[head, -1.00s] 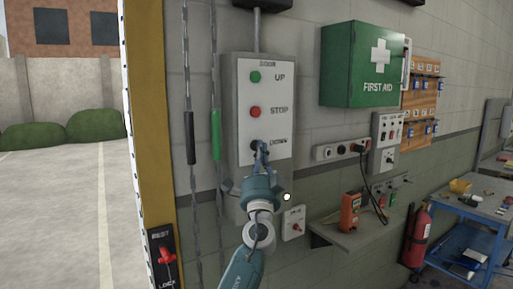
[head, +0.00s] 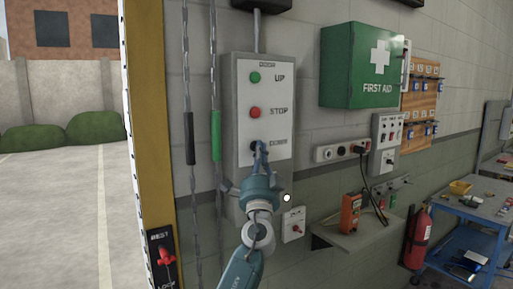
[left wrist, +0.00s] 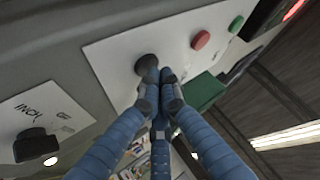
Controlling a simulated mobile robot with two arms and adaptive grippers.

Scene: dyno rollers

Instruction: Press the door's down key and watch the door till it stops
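The door control box (head: 229,125) is on the wall in the head view, with a green UP key (head: 255,77), a red STOP key (head: 254,112) and a black DOWN key (head: 254,147). My left gripper (head: 261,148) is at the DOWN key, its fingers drawn together and covering part of it. In the left wrist view the closed fingertips (left wrist: 160,75) are at the black key (left wrist: 146,66), overlapping its edge; whether the key is pushed in cannot be told. The door itself is not in view; the doorway at left shows open yard. My right gripper is not in view.
Two hanging chains (head: 188,140) run beside the box. A red lock handle (head: 165,256) is on the yellow door post (head: 152,130). A first aid cabinet (head: 362,66), a small shelf (head: 352,238), a fire extinguisher (head: 418,238) and a blue cart (head: 478,238) are to the right.

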